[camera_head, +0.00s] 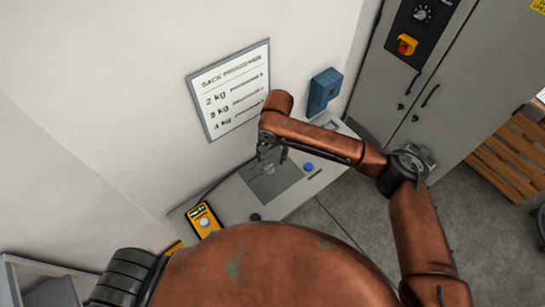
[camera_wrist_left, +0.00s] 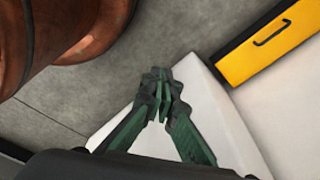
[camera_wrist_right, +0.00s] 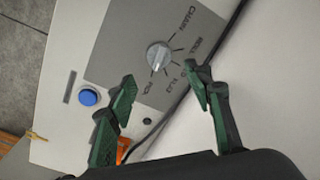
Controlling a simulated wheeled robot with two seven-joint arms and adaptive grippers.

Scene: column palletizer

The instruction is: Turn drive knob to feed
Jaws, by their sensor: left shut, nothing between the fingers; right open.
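A round silver-grey knob (camera_wrist_right: 158,57) sits on a dark grey plate (camera_wrist_right: 125,40) on a white console, with several printed labels around it that are hard to read. It also shows small in the head view (camera_head: 268,168). My right gripper (camera_wrist_right: 160,76) is open above the plate, its green fingertips on either side of the view below the knob, with nothing between them. In the head view the right gripper (camera_head: 271,153) hangs over the plate and partly covers it. I cannot tell the knob's exact setting. My left gripper (camera_wrist_left: 158,82) is shut and empty, away from the knob.
A blue button (camera_wrist_right: 88,97) is beside the plate. An orange handheld unit (camera_head: 203,220) lies at the console's near left end. A blue box (camera_head: 324,90) and a sign (camera_head: 232,90) are on the wall. A grey cabinet (camera_head: 455,75) carries another knob (camera_head: 422,13) and a red button.

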